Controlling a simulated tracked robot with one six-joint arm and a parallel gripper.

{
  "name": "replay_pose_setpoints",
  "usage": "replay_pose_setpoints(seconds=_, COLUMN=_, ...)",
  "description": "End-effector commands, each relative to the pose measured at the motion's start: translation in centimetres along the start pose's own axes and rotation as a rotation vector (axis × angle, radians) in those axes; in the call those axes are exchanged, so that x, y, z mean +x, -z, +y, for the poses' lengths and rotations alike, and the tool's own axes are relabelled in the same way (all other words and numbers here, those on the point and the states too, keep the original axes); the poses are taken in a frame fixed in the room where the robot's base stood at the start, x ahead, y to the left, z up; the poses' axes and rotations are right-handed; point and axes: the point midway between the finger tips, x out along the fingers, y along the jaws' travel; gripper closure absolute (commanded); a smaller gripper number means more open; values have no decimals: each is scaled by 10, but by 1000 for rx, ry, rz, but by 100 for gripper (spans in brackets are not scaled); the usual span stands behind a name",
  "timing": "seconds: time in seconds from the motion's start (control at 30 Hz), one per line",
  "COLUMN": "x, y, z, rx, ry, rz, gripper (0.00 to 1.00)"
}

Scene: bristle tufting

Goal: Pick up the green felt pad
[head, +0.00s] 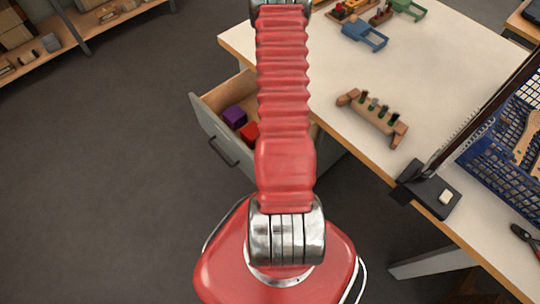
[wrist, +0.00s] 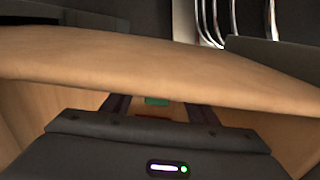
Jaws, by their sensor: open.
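In the wrist view, a small green piece (wrist: 156,100), which looks like the green felt pad, shows between the fingers of my gripper (wrist: 158,104). Only a small part of it is visible, just under a broad wooden band. My gripper is open, and I see nothing held in it. A red thing (wrist: 152,116) shows just below the green piece, partly hidden by the gripper body. In the head view I cannot make out the pad or my gripper; my red arm covers part of the open drawer (head: 203,118).
The broad wooden band (wrist: 160,65) crosses the wrist view close to the fingers. In the drawer lie a purple block (head: 234,117) and a red block (head: 250,132). The table (head: 440,70) holds a wooden peg rack (head: 375,115) and a blue basket (head: 500,150).

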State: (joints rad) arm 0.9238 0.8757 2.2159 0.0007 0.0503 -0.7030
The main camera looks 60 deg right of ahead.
Motion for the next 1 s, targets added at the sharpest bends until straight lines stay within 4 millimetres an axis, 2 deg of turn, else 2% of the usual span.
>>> replay_pose_setpoints(seconds=0.4, x=0, y=0, z=0, rx=0, ry=0, rz=0, gripper=47)
replay_pose_setpoints(seconds=1.0, x=0, y=0, z=0, rx=-1, ry=0, rz=0, gripper=89)
